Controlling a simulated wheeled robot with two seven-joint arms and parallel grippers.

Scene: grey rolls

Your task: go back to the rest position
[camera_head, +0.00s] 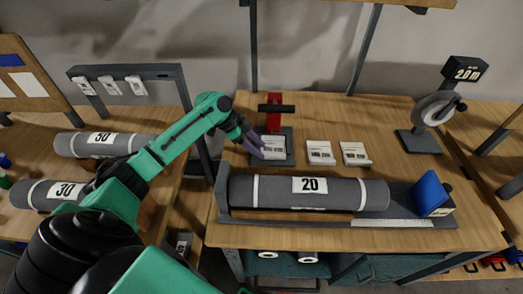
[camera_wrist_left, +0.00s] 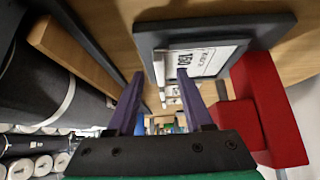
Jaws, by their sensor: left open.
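My left gripper (camera_head: 254,145) is open, with its purple fingers at the left edge of a white label card (camera_head: 273,147). The card lies on the dark plate of a red stamp-like device (camera_head: 274,112). In the left wrist view, the spread fingers (camera_wrist_left: 160,74) point toward the card (camera_wrist_left: 205,61), with the red part (camera_wrist_left: 268,110) on the right. My right gripper is not in view.
A grey roll marked 20 (camera_head: 335,193) lies in a cradle in front of the device. Two more cards (camera_head: 320,152) lie to its right. A blue block (camera_head: 431,193) stands at the cradle's right end. Rolls marked 30 (camera_head: 45,193) and 50 (camera_head: 85,145) lie on the left table.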

